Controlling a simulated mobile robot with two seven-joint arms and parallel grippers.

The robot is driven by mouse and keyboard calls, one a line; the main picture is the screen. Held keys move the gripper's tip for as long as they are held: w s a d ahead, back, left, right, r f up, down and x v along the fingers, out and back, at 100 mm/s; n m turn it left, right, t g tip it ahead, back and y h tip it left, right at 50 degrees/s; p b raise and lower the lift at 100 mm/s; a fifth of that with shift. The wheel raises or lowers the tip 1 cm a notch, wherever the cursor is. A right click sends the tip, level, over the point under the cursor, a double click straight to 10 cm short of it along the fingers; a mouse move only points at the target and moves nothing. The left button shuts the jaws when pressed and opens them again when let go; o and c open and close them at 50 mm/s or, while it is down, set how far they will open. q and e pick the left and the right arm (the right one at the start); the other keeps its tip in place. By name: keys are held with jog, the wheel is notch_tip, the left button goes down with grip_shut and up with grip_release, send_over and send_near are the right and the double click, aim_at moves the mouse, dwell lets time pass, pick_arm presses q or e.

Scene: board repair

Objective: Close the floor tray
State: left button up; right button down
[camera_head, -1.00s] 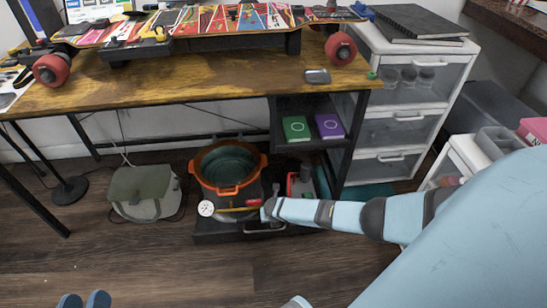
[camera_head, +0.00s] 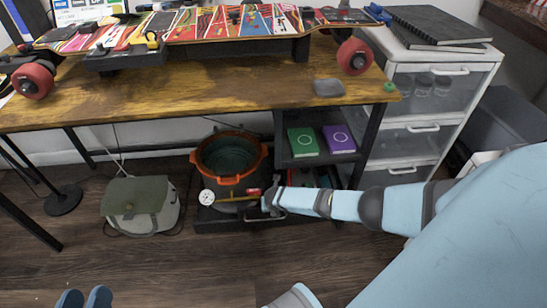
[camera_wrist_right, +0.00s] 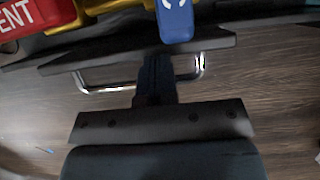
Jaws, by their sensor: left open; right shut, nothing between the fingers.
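The floor tray (camera_head: 226,221) is a low black tray under the desk. It carries an orange-rimmed pot (camera_head: 229,181) with a white gauge in front. In the right wrist view, the tray's dark front edge (camera_wrist_right: 60,63) and metal bar handle (camera_wrist_right: 100,88) are close. My right gripper (camera_head: 270,203) is at the tray's front, by the handle. In the wrist view, its closed dark fingers (camera_wrist_right: 156,78) overlap the handle, with nothing held between them. Whether they touch the tray is unclear. My left gripper (camera_head: 84,299) is open and empty at the bottom left, away from the tray.
The wooden desk (camera_head: 200,98) with a skateboard (camera_head: 215,27) on it overhangs the tray. A green-grey bag (camera_head: 140,205) stands on the floor left of the tray. White drawers (camera_head: 430,100) stand at the right. The wooden floor in front is clear.

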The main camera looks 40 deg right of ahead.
pick_arm(q)
jog(key=shift+s, duration=0.1)
pick_arm(e)
jog(key=shift+s, duration=0.15)
pick_arm(q)
notch_tip(320, 180, up, 7)
jog(key=a+n+t+y+p, duration=0.1)
jog(key=a+t+p, duration=0.1)
jog(key=p, duration=0.7)
jog(key=shift+a+f+t, duration=0.15)
jog(key=shift+a+t, duration=0.05)
jog(key=shift+t, duration=0.1)
pick_arm(e)
jog(key=s+a+r, duration=0.4)
jog(key=s+r, duration=0.2)
jog(key=r, duration=0.3)
jog(key=shift+s+r, duration=0.15)
jog(key=shift+s, duration=0.05)
